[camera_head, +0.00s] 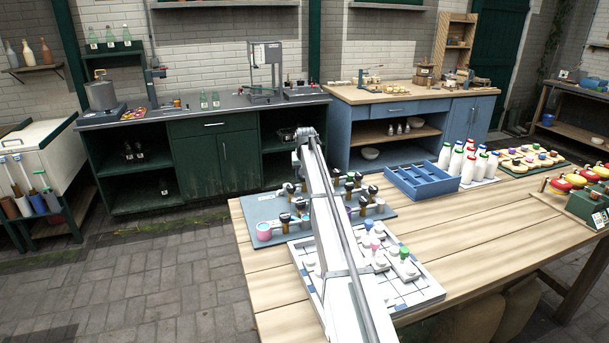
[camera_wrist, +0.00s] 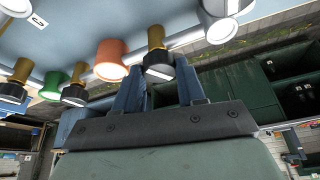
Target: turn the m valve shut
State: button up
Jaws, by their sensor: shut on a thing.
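In the wrist view, a valve with a brass stem (camera_wrist: 156,37) and a dark handle (camera_wrist: 158,68) stands out from a blue-grey board. My gripper (camera_wrist: 160,82) has its two blue fingers on either side of this handle, shut on it. I cannot read a letter m on or beside the valve. In the head view, the valve board (camera_head: 262,214) lies on the wooden table with several dark-handled brass valves on it. My arm crosses in front of the board and hides my gripper and the held valve.
In the wrist view, an orange cup (camera_wrist: 111,60) is left of the held valve and a white cylinder (camera_wrist: 218,28) is right of it. Other valves (camera_wrist: 75,93) stand further left. In the head view, a white tiled board (camera_head: 425,285) and a blue crate (camera_head: 422,181) share the table.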

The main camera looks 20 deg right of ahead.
jog(key=m+h, duration=0.1)
jog(key=m, duration=0.2)
jog(key=m+g+h, duration=0.1)
jog(key=m, duration=0.1)
jog(key=shift+a+m, duration=0.15)
jog(key=shift+m, duration=0.25)
dwell(0.3)
jog(key=o, duration=1)
jog(key=shift+o, duration=0.2)
jog(key=v, duration=1.3)
jog(key=shift+r, duration=0.4)
jog(key=shift+a, duration=0.2)
